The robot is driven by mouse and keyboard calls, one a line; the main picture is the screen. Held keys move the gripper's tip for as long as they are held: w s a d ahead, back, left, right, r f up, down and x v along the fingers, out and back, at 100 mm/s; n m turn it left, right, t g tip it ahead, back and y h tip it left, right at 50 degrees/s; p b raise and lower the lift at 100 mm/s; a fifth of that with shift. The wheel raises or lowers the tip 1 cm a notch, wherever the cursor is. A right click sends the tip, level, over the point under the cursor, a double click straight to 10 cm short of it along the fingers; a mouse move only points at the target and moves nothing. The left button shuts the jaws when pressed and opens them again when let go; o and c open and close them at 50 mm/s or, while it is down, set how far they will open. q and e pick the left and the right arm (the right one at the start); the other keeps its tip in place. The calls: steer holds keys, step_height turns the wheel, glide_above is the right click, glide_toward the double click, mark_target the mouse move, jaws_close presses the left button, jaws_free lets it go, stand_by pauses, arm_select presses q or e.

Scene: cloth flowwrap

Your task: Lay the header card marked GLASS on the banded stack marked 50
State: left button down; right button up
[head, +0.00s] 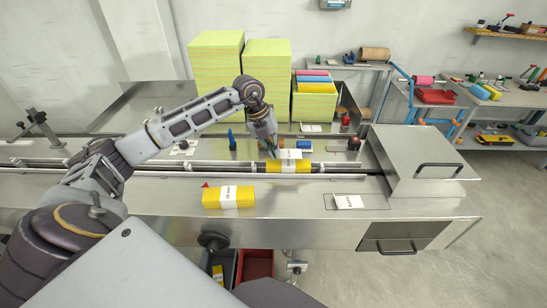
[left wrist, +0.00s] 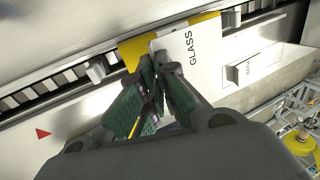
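The white header card marked GLASS (left wrist: 197,62) is at the tips of my left gripper (left wrist: 158,62), whose fingers are closed together on its edge. In the head view, the card (head: 291,154) appears over a yellow stack (head: 273,167) on the conveyor track, with my left gripper (head: 271,147) at its left end. The card looks raised above the stack; the exact gap cannot be told. In the left wrist view, the yellow stack (left wrist: 135,50) shows past the card's edges. Any number on this stack is not readable. My right gripper is not in view.
A second yellow stack (head: 214,198) with a white band lies on the steel front ledge. A white card (head: 349,202) lies in an outline at right. A steel hood (head: 415,155) closes the right end. Tall yellow-green piles (head: 216,62) stand behind.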

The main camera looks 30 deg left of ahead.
mark_target(276, 164)
arm_select(q)
steer(key=shift+f, duration=0.1)
steer(key=shift+f+p, duration=0.35)
steer(key=shift+f, duration=1.4)
steer(key=shift+f, duration=0.1)
steer(key=c, duration=2.1)
jaws_free()
steer(key=o, duration=0.5)
steer(key=shift+c, duration=0.2)
